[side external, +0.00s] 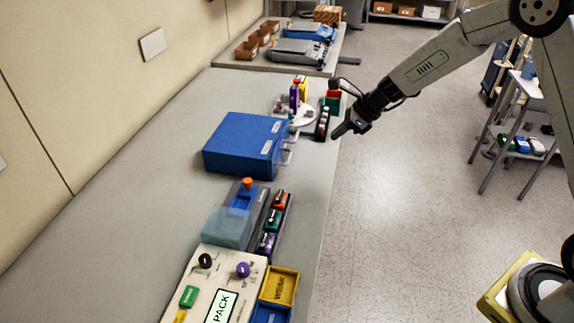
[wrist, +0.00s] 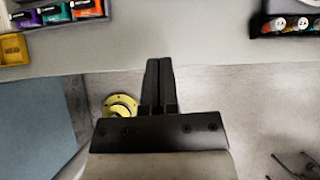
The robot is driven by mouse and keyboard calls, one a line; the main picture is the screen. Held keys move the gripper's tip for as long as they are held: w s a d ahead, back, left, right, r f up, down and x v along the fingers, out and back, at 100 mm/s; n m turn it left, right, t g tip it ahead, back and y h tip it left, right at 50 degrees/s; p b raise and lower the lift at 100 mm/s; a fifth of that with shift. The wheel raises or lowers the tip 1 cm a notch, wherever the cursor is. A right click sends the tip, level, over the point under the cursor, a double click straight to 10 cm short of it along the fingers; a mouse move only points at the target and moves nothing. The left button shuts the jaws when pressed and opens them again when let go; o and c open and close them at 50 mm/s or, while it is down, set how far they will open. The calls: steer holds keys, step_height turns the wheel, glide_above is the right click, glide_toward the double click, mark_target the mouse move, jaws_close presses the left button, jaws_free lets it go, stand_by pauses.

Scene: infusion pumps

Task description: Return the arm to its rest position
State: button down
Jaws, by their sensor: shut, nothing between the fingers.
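My gripper (side external: 341,132) is raised at the right edge of the long grey bench in the side external view. In the wrist view, its two dark fingers (wrist: 158,82) lie together, shut, with nothing between them. They point toward the bench edge, with floor showing below and around them. The gripper is apart from the items on the bench. My arm reaches in from the upper right.
The grey bench (side external: 110,180) holds a blue box (side external: 240,145), a dark rack with bottles (side external: 322,124), a cream panel marked PACK (side external: 205,270) and a yellow bin (side external: 280,286). Open floor (side external: 400,220) lies right of the bench. A metal cart (side external: 515,115) stands farther right.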

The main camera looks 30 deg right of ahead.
steer(key=s+r+n+g+h, duration=0.1)
steer(key=s+n+h, duration=0.4)
steer(key=s+n, duration=2)
steer(key=shift+s+a+r+n+g+h, duration=0.2)
steer(key=shift+s+a+n+g+h, duration=0.1)
steer(key=shift+n+g, duration=0.5)
